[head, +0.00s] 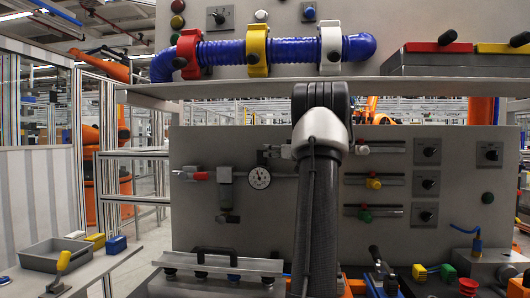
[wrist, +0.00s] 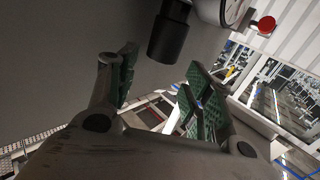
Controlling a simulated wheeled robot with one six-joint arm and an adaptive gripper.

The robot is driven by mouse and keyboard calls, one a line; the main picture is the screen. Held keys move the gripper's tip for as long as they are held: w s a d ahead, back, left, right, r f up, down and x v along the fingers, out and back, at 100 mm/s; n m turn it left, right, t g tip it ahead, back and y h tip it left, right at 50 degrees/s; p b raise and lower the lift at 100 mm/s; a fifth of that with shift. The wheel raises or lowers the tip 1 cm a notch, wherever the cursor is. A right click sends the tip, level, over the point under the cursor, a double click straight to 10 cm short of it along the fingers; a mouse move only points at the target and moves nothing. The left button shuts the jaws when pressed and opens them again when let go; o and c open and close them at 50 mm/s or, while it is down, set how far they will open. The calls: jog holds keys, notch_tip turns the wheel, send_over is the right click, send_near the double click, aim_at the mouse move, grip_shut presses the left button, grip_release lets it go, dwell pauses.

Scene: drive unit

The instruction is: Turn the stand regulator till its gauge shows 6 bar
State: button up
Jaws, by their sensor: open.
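The stand regulator (head: 225,176) is a grey body on the upright panel, with a dark knob (head: 228,217) at its lower end. A round white-faced gauge (head: 260,178) sits just right of it; its reading is too small to tell. In the wrist view a black cylindrical knob (wrist: 170,36) hangs beyond my fingers, and part of a gauge (wrist: 236,10) is cut off by the top edge. My gripper (wrist: 162,84) has its two green-padded fingers wide apart, with nothing between them. The knob is ahead of the fingertips, apart from them. I cannot make out my gripper in the head view.
A red-tipped handle (head: 200,176) is left of the regulator; a red knob (wrist: 265,26) shows beside the gauge in the wrist view. A shelf (head: 400,88) overhangs the panel. A black-handled plate (head: 215,263) lies below. A side table with a grey tray (head: 55,254) is at left.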

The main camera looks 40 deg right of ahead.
aim_at(262, 156)
jog(key=w, duration=0.5)
jog(key=shift+w, duration=0.4)
jog(key=c, duration=0.7)
